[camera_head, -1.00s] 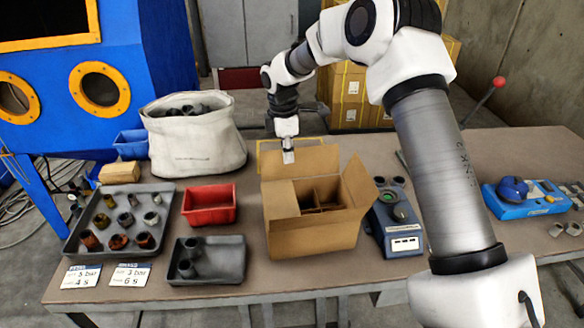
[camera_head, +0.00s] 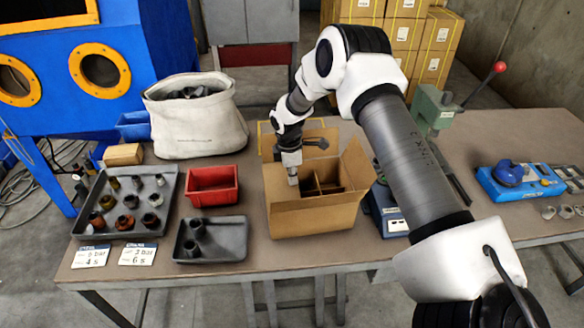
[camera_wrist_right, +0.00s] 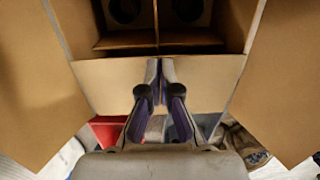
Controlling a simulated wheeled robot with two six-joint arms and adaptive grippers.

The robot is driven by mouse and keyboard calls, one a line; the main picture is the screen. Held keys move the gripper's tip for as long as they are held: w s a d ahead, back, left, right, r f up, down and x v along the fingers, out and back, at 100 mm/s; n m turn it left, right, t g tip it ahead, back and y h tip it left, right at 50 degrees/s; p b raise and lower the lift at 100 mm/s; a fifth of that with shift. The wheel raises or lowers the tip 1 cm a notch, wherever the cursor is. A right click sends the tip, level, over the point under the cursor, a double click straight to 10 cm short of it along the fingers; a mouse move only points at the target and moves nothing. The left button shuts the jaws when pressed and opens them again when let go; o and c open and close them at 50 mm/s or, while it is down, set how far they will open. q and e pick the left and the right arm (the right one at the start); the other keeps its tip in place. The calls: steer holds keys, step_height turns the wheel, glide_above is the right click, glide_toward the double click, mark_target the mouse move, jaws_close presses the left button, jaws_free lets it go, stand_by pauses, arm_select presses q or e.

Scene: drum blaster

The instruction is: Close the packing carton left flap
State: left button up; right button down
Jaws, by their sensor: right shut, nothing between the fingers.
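The brown packing carton (camera_head: 318,221) stands open on the table, with dark dividers inside. Its left flap (camera_head: 276,182) rises at the left side, partly hidden by my gripper. In the right wrist view the left flap (camera_wrist_right: 105,85) is the middle panel below the open box mouth. My right gripper (camera_head: 293,182) is shut and empty, its tips low at the carton's left side. In the wrist view the closed fingers (camera_wrist_right: 160,72) lie over this panel; I cannot tell if they touch it. The right flap (camera_head: 357,168) stands up, leaning outward. My left gripper is not in view.
A red bin (camera_head: 212,187) and a grey tray (camera_head: 210,240) are left of the carton. A white bag (camera_head: 196,125) stands behind them. A blue device (camera_head: 388,215) is close on the carton's right. A parts tray (camera_head: 165,222) is further left.

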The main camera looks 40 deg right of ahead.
steer(key=shift+f+b, duration=0.6)
steer(key=shift+f, duration=0.1)
steer(key=shift+s+f, duration=0.1)
steer(key=shift+s, duration=0.25)
